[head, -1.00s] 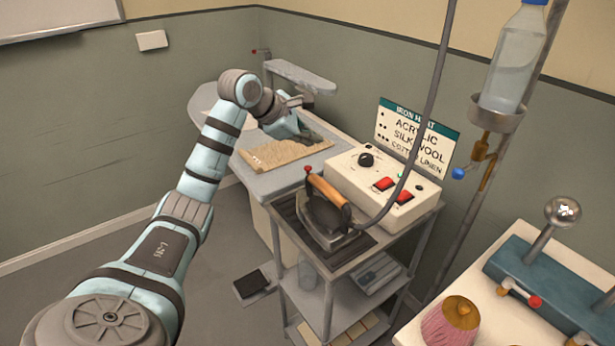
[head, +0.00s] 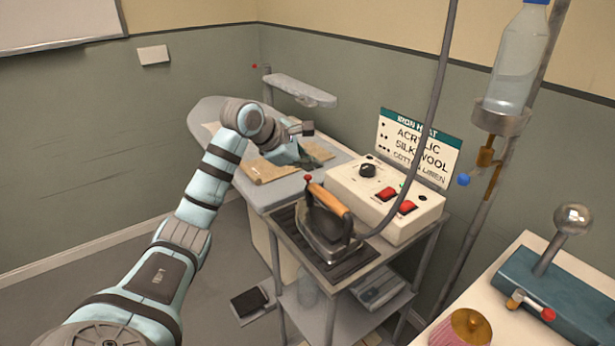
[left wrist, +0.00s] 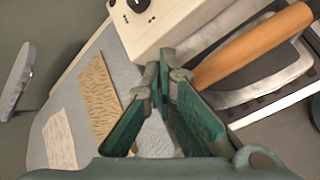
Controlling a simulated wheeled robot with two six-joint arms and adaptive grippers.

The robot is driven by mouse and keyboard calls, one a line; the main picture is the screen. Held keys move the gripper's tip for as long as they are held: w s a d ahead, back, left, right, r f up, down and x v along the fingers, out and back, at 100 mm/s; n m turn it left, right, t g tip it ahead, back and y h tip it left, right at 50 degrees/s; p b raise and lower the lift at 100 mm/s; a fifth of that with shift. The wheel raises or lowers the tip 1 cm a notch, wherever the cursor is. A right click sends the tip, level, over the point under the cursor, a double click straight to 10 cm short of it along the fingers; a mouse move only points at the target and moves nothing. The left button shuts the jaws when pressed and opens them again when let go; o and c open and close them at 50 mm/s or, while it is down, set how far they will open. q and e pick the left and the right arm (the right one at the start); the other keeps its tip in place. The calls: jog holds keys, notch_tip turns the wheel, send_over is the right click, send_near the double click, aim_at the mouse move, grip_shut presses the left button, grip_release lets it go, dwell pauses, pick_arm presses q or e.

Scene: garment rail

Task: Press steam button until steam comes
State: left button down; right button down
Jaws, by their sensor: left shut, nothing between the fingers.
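The iron (head: 328,222) with an orange-brown wooden handle rests on a dark ridged plate on the metal stand. A small red knob (head: 308,178) shows at the handle's end; I cannot tell whether it is the steam button. No steam is visible. My right gripper is out of view.
A cream control box (head: 385,200) with a black knob and two red switches stands behind the iron. Tan cloth (head: 268,171) lies on the ironing board (head: 285,187). A hose (head: 428,120) runs up from the iron. A water bottle (head: 515,75) hangs on a pole at right.

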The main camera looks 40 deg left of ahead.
aim_at(310, 178)
pick_arm(q)
jog(key=shift+f, duration=0.15)
dwell(0.7)
jog(key=shift+f, duration=0.3)
jog(key=shift+f, duration=0.45)
dwell(0.5)
dwell(0.3)
jog(key=shift+r+p, duration=0.75)
jog(key=shift+r, duration=0.15)
jog(key=shift+r, duration=0.1)
notch_tip(310, 178, up, 5)
jog(key=p, duration=0.5)
